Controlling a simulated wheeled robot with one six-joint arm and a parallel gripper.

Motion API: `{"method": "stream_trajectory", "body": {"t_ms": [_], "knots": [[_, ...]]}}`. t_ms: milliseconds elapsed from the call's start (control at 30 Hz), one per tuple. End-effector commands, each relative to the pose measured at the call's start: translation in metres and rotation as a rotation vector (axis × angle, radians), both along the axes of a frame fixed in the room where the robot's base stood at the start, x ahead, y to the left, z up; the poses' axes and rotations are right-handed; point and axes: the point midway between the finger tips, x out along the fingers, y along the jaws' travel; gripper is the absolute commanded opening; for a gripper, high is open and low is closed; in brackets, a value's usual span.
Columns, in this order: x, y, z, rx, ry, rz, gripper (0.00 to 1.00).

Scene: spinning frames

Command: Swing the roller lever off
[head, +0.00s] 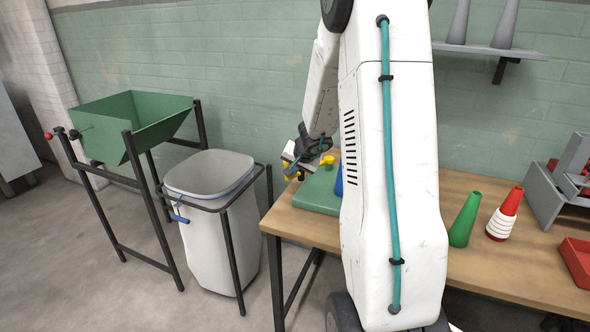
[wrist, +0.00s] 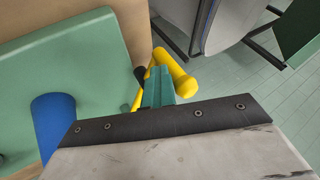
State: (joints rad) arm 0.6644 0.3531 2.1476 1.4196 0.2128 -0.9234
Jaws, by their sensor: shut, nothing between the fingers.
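A yellow lever-like part with a rounded, roller-shaped end (wrist: 174,66) shows at the top middle of the wrist view; I take it for the roller lever. It stands by the edge of a green machine block (wrist: 90,52) that carries a blue cylinder (wrist: 54,122). In the head view the green block (head: 313,192) sits at the table's left end, with yellow bits (head: 291,169) beside my wrist. My gripper (wrist: 158,86) is shut and empty, its teal fingers directly in front of the yellow part. Whether they touch it I cannot tell. The fingers hide part of it.
A white bin (head: 215,230) in a dark frame and a green hopper (head: 135,120) on a stand are left of the wooden table (head: 490,262). A green cone (head: 465,220), a ringed red cone (head: 503,214) and a red tray (head: 576,260) are on the right.

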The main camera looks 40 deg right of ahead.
Motion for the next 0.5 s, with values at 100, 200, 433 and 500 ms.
{"method": "stream_trajectory", "body": {"t_ms": [100,200,433,500], "knots": [[0.006,0.002,0.004,0.0,-0.012,0.012,0.0],[0.0,0.002,0.003,0.002,-0.009,0.013,0.0],[-0.045,-0.001,0.015,-0.004,-0.008,0.008,0.0],[-0.058,-0.005,0.027,-0.004,-0.006,-0.007,0.0]]}}
